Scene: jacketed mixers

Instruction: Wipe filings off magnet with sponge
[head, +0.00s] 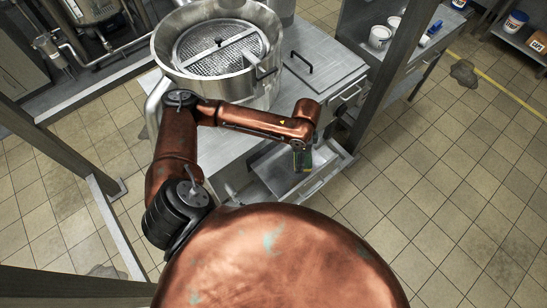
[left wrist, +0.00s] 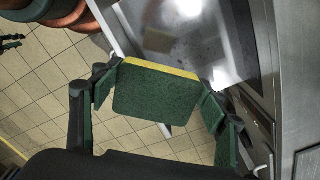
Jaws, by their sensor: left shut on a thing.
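My left gripper (head: 303,163) is shut on a sponge (left wrist: 155,98), green with a yellow layer along one edge. In the left wrist view the sponge sits squarely between the two finger pads. In the head view gripper and sponge hang over an open drawer (head: 325,178); I cannot tell whether the sponge touches anything. The shiny metal drawer floor (left wrist: 200,45) shows dark specks and a dull brownish patch in the left wrist view. I cannot make out for certain which thing is the magnet. My right gripper is not in view.
A large steel vessel (head: 160,45) with a round mesh screen (head: 220,62) stands on the bench behind my arm. A grey cabinet (head: 318,62) is beside it. An upright post (head: 390,75) stands right of the drawer. Tiled floor at the right is mostly clear.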

